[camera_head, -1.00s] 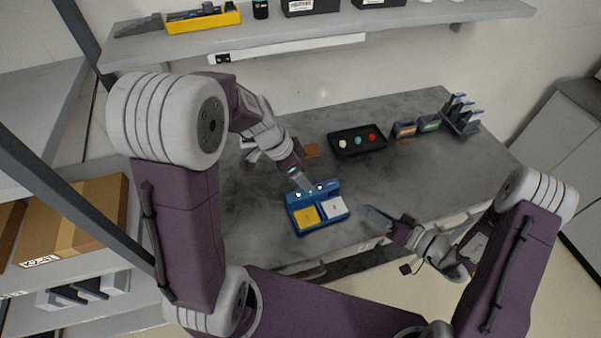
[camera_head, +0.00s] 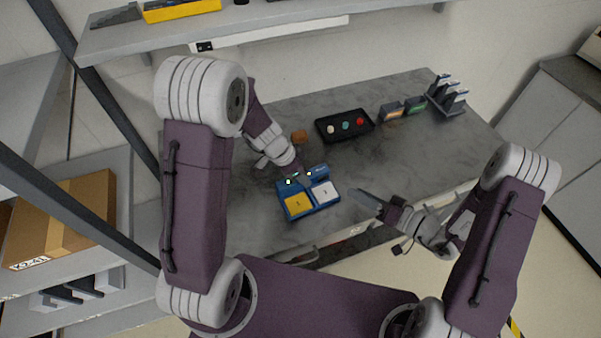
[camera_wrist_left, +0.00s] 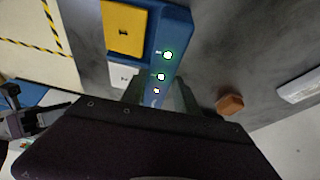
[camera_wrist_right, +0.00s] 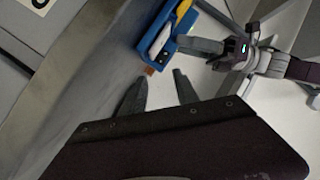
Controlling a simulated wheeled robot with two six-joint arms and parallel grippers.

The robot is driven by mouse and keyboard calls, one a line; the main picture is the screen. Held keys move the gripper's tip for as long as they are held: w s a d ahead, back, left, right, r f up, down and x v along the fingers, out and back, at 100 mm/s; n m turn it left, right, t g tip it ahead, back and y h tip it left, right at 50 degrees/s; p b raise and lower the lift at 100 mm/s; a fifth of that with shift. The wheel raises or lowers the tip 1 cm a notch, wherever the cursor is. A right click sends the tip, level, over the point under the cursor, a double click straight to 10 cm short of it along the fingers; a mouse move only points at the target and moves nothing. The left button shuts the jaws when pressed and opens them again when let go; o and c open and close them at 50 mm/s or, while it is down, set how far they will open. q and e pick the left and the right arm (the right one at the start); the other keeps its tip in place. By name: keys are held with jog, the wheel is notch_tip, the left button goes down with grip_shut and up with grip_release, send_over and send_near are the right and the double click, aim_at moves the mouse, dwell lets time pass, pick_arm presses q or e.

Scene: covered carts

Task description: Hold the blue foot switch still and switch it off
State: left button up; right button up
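The blue foot switch (camera_head: 325,170) lies on the grey worktop near its front edge, with a yellow pedal (camera_head: 298,203) and a white pedal (camera_head: 324,192). Small lights on its back bar glow; the left wrist view shows the bar (camera_wrist_left: 172,30) too. My left gripper (camera_head: 300,181) is down at the bar from behind. In the left wrist view its fingers (camera_wrist_left: 161,88) stand apart, one on each side of the bar; contact cannot be told. My right gripper (camera_head: 364,200) is open and empty, right of the switch near the front edge; its fingers (camera_wrist_right: 160,80) are spread.
A black tray (camera_head: 322,133) with coloured buttons, small boxes (camera_head: 391,111) and a grey rack (camera_head: 447,97) stand farther back. A brown block (camera_head: 299,137) lies behind the switch. A shelf (camera_head: 250,24) hangs above the worktop. The worktop right of the switch is clear.

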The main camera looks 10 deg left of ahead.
pick_arm(q)
grip_shut()
dwell(1.1)
